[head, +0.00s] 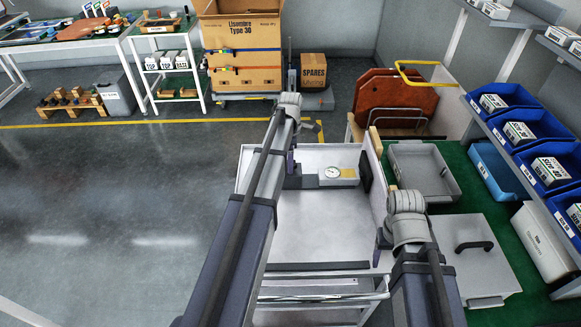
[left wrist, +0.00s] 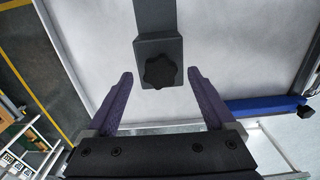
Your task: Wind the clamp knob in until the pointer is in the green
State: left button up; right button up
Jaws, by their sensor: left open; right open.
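The clamp knob (left wrist: 158,70) is a black, lobed knob on the end of a dark grey block in the left wrist view. My left gripper (left wrist: 159,74) is open, its two purple fingers on either side of the knob with a gap showing on both sides. In the head view my left gripper (head: 289,164) is at the left end of the clamp, and the knob is hidden there. The round white gauge (head: 332,172) sits on a grey body to its right; pointer and green zone are too small to read. My right gripper (head: 381,246) is open and empty.
The clamp is over a white-topped bench (head: 315,225). Blue bins (head: 515,130) line the right. Open floor lies left.

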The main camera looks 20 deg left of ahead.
pick_arm(q)
jog(key=shift+f, duration=0.5)
jog(key=shift+c, duration=0.2)
jog(key=c, duration=1.3)
jog(key=m, duration=0.6)
jog(key=shift+m, duration=0.3)
jog(key=m, duration=0.5)
jog(key=shift+m, duration=0.3)
